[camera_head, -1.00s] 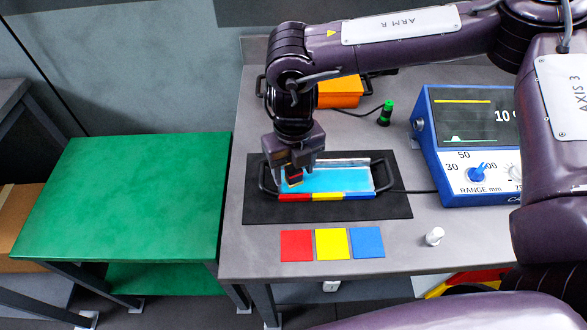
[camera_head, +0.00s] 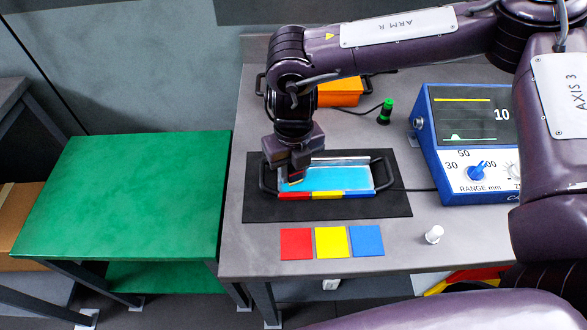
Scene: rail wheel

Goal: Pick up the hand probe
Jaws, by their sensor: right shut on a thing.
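My right gripper (camera_head: 291,182) points down into the left end of a shallow tray with a light blue inside (camera_head: 340,179). It is shut on the hand probe (camera_head: 296,177), a small dark piece with an orange-red edge. The fingers hide most of the probe, and I cannot tell whether it still touches the tray. The tray has black handles at its ends and a red, yellow and blue front edge. My left gripper is not in view.
The tray sits on a black mat (camera_head: 395,205) on a grey bench. Red, yellow and blue squares (camera_head: 332,242) and a white knob (camera_head: 434,234) lie in front. A blue meter (camera_head: 470,197) stands right, an orange box (camera_head: 340,92) behind. A green table (camera_head: 125,190) at left is clear.

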